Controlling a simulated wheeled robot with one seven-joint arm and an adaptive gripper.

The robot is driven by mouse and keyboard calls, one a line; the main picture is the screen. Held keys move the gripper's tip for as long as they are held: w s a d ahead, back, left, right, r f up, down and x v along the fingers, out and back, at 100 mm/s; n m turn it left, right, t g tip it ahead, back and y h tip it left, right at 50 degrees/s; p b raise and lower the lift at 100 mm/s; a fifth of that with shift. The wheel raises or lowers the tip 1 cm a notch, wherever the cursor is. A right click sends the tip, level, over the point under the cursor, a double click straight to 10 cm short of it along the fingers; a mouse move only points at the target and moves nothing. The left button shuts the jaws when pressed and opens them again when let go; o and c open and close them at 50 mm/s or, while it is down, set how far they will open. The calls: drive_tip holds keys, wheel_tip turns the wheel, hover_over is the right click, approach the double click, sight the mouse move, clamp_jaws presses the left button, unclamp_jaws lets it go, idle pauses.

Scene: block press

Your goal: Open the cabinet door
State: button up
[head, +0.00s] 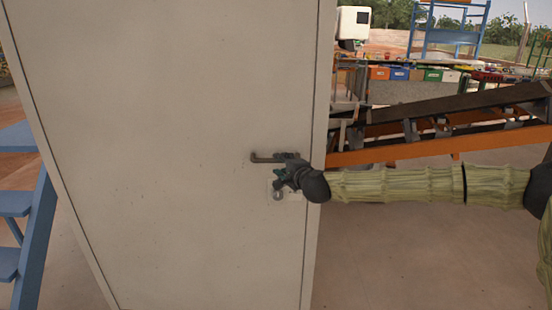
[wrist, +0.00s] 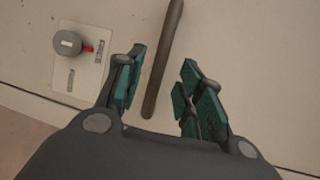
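The cabinet door (head: 165,130) is a large off-white panel that fills the left and middle of the head view. It looks shut. Its brown lever handle (head: 266,157) sticks out to the left of my gripper (head: 290,170) near the door's right side. In the wrist view the handle (wrist: 163,65) is a long bar that runs between the two teal-padded fingers of my gripper (wrist: 158,90). The fingers are apart, with gaps on both sides of the bar. A lock plate with a round knob and a red mark (wrist: 80,58) sits beside the handle.
Blue steps (head: 35,220) stand left of the cabinet. An orange-framed conveyor-like structure (head: 440,145) lies to the right behind my arm. Colored bins (head: 400,73) line a bench at the back. The floor (head: 420,260) at the lower right is clear.

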sight(277, 162)
drive_tip(key=shift+p+x, duration=0.85)
drive_tip(key=shift+x, duration=1.95)
clamp_jaws()
drive_tip(key=shift+s, duration=0.1)
